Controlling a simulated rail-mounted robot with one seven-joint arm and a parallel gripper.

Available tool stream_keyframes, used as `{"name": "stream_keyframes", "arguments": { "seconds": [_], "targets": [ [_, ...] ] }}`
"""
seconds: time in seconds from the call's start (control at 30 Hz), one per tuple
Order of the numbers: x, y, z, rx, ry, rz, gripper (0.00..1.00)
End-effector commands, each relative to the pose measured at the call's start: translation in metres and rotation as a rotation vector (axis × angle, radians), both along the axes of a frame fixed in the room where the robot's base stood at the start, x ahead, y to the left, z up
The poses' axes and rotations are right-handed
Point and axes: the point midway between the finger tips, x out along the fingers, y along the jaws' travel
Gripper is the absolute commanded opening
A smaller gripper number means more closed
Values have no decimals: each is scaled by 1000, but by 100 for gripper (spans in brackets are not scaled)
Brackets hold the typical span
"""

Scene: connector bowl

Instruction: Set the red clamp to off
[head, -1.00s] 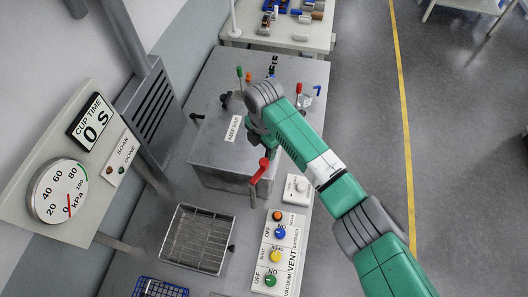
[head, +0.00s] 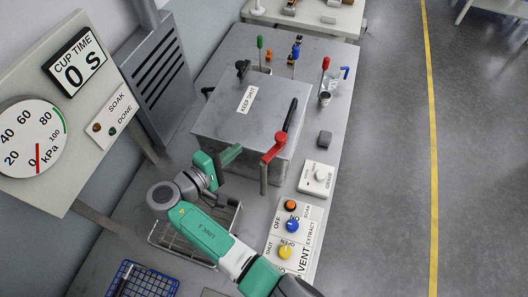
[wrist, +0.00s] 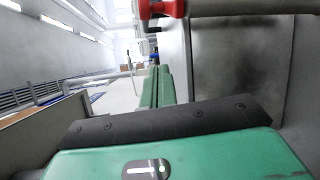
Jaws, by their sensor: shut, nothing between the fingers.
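The red clamp (head: 273,148) sits at the front right of the steel box marked KEEP SHUT (head: 222,112). Its red arm slopes down to the left to a grey post, and a black bar rises from it to the upper right. In the wrist view a red part of it (wrist: 162,8) shows at the top edge. My gripper (head: 232,153) is left of the clamp, in front of the box and apart from the clamp. Its green fingers are shut and empty; they also show in the wrist view (wrist: 158,88).
A wire rack (head: 165,238) lies under my arm, and a blue basket (head: 135,280) is at the bottom left. A knob panel (head: 290,240) stands front right. A black clamp (head: 243,68) and upright coloured handles (head: 260,45) are behind the box. The gauge (head: 30,140) points to 0.

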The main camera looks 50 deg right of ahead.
Motion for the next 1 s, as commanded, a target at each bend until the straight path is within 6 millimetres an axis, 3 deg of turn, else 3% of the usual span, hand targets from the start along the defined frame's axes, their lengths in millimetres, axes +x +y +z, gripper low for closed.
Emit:
{"name": "stream_keyframes", "arguments": {
  "seconds": [0.03, 0.13, 0.37, 0.83, 1.0],
  "targets": [
    [1, 13, -11, -62, -57, 9, 0],
    [2, 24, -5, -148, -141, 20, 0],
    [1, 22, 2, -172, -164, 21, 0],
    [-2, -73, 2, -171, -162, 19, 0],
    [-27, -80, 3, -168, -161, 20, 0]
  ]
}}
